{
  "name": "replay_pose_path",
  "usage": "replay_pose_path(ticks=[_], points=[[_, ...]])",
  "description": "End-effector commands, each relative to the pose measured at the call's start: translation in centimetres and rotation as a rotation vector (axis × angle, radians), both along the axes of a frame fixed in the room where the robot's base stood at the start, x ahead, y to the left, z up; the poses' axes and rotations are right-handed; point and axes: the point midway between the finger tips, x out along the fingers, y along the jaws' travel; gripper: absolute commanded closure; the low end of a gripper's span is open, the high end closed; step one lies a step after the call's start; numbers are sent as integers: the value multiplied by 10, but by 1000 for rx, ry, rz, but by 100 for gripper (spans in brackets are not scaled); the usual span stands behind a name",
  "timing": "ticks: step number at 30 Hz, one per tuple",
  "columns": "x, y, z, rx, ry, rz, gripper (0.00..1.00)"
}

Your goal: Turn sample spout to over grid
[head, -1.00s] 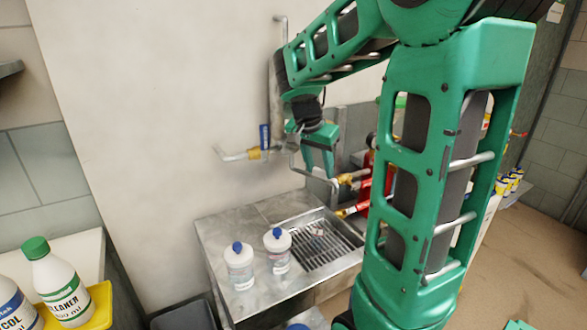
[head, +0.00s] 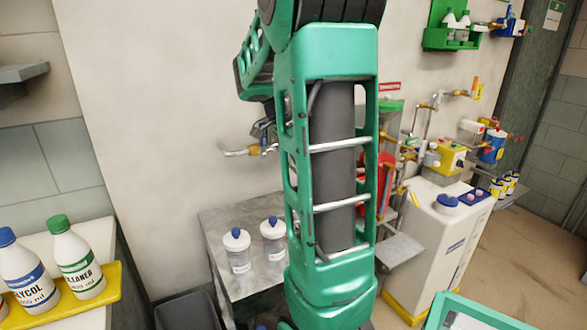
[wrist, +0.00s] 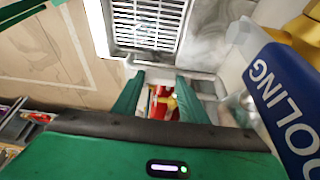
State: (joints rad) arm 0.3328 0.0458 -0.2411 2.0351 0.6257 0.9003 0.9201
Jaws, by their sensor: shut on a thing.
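In the wrist view, my gripper (wrist: 157,80) reaches away with its two green fingers on a thin grey pipe, the sample spout (wrist: 203,76). It is shut on the spout, though the exact contact is small and hard to see. The metal grid (wrist: 148,24) in the sink lies beyond the fingertips, at the top of the wrist view. I cannot tell whether the spout's outlet is over the grid. In the head view my arm hides the gripper, the spout and the grid.
A blue handle marked COOLING (wrist: 283,98) is close at the right of the wrist view. Two blue-capped bottles (head: 237,250) stand on the metal bench (head: 212,222). Red piping (wrist: 160,103) shows between my fingers. A white cabinet (head: 432,235) stands right of my arm.

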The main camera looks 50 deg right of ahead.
Motion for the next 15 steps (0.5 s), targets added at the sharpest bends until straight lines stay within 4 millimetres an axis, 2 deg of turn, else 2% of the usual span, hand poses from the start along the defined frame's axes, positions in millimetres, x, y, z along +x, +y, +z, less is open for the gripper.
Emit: replay_pose_path(ticks=[13,14,15], points=[[1,-1,2,-2,-6,-7,100],[1,-1,2,-2,-6,-7,56],[1,-1,2,-2,-6,-8,47]])
